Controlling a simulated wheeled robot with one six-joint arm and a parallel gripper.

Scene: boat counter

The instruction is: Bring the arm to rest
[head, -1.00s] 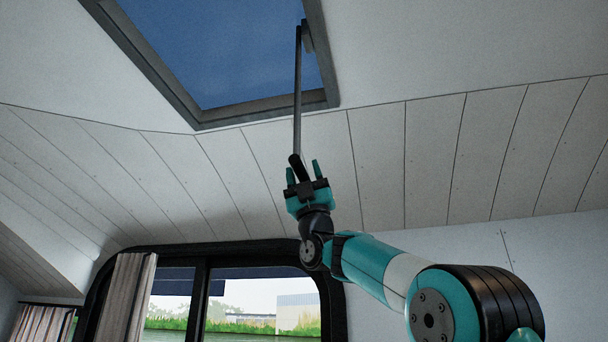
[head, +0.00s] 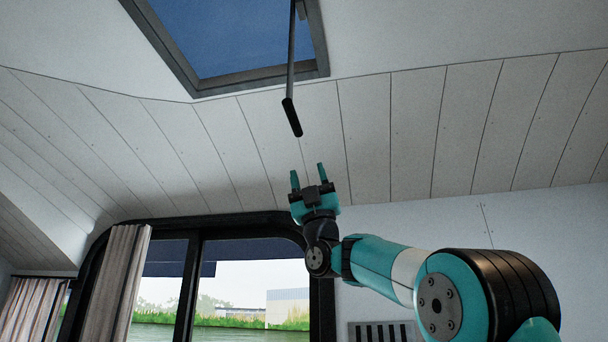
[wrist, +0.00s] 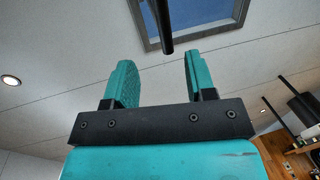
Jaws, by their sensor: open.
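My gripper (head: 308,180) points upward in the head view, with its two teal fingers apart and nothing between them. It also shows in the wrist view (wrist: 158,84), open. A hanging rod with a dark grip (head: 292,117) comes down from the roof hatch (head: 245,45). The grip's lower end is a short way above my fingertips in the head view, with a gap between them. In the wrist view the rod's dark end (wrist: 163,35) shows beyond the fingers, in front of the hatch frame (wrist: 205,28).
A window (head: 225,290) with a black frame and a striped curtain (head: 112,285) is below and left of my gripper. A slotted vent (head: 380,332) is on the wall below my arm. The sloped plank ceiling (head: 400,130) lies behind.

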